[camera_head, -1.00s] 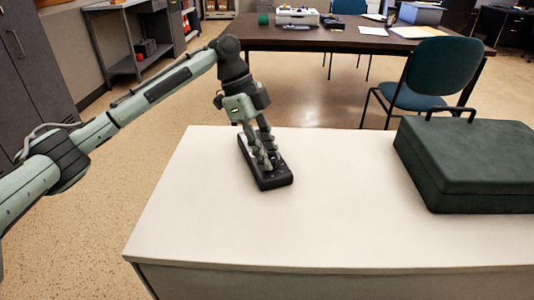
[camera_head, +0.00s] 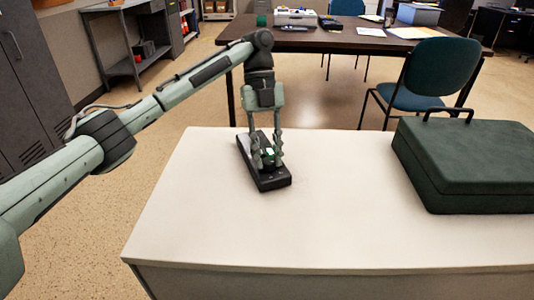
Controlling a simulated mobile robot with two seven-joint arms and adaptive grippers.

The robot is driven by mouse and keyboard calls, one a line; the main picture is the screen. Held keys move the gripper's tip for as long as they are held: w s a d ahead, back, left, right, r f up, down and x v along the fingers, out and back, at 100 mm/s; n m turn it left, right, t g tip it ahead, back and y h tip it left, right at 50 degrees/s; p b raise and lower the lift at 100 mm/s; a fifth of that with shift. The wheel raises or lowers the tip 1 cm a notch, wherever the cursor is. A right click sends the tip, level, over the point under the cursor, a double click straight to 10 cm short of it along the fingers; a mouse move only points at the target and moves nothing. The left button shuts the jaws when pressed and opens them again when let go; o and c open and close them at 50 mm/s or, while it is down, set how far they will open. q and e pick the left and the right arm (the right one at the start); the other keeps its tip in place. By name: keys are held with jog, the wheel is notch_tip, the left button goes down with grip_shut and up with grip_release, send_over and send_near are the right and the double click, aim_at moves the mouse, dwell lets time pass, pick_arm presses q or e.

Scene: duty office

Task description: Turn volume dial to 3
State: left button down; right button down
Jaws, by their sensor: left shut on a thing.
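A black box-shaped device (camera_head: 273,184) lies on the white table, long side running away from me. A small green lit patch shows on its top between my fingers. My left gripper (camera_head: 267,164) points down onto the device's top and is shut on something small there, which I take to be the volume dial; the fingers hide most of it. I cannot read any dial marking or number. My right gripper is not in view.
The white table (camera_head: 350,225) is clear in front of and around the device. A dark green case (camera_head: 470,165) stands at the table's right. Behind are a blue chair (camera_head: 440,72) and a dark brown desk (camera_head: 350,42) with papers.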

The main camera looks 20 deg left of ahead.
pick_arm(q)
jog(key=shift+m+y, duration=0.3)
jog(key=shift+m, duration=0.4)
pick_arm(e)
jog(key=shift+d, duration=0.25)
pick_arm(q)
jog(key=shift+m, duration=0.3)
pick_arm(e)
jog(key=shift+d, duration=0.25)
pick_arm(q)
jog(key=c, duration=1.3)
grip_release()
jog(key=shift+o, duration=0.2)
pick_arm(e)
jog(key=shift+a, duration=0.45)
pick_arm(q)
jog(key=shift+w+r, duration=0.1)
jog(key=shift+r, duration=0.1)
jog(key=v, duration=1.1)
jog(key=shift+w+r, duration=0.25)
jog(key=shift+r, duration=0.05)
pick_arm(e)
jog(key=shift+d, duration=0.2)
